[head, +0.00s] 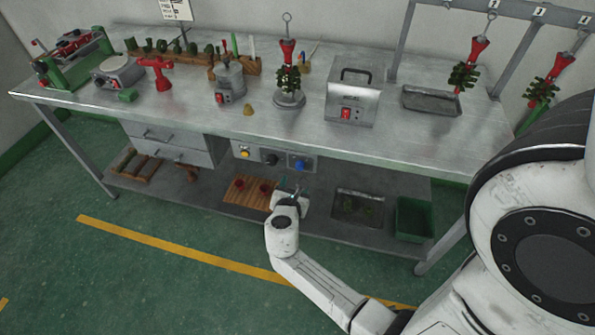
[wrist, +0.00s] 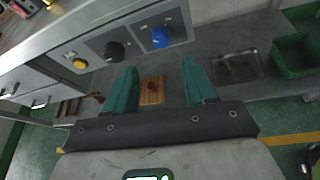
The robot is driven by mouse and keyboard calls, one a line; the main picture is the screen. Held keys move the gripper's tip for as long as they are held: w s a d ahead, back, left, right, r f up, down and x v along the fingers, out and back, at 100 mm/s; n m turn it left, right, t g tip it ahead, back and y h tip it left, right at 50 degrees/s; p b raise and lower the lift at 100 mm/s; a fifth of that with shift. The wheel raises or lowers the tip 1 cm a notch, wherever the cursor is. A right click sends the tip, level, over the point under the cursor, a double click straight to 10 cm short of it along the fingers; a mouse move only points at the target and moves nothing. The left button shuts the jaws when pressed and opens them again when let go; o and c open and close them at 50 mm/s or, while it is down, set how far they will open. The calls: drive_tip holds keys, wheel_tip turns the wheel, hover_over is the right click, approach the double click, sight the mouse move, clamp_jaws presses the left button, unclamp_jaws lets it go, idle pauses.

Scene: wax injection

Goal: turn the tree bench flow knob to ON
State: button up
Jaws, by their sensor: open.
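The control panel under the bench's front edge has a yellow knob or button (head: 245,153), a black knob (head: 270,159) and a blue knob (head: 300,164). In the wrist view the yellow one (wrist: 80,64), the black knob (wrist: 114,51) and the blue knob (wrist: 160,37) show in a row along the top. I cannot read any labels or knob settings. My gripper (head: 297,191) is below the panel in the head view. In the wrist view my gripper (wrist: 158,77) is open with its two teal fingers apart and nothing between them. No knob is touched.
On the lower shelf sit a wooden board (head: 236,197) with red pieces, a grey tray (head: 342,212) and a green bin (head: 412,218). Drawers (head: 150,135) lie left of the panel. The steel benchtop (head: 180,119) overhangs it and carries tools and wax trees. Floor in front is clear.

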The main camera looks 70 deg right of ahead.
sight(299, 169)
drive_tip(key=x, duration=0.8)
drive_tip(key=shift+d+f+b, duration=0.1)
drive_tip(key=shift+d+b, duration=0.15)
drive_tip(key=shift+b, duration=0.05)
drive_tip(key=shift+c, duration=0.2)
clamp_jaws()
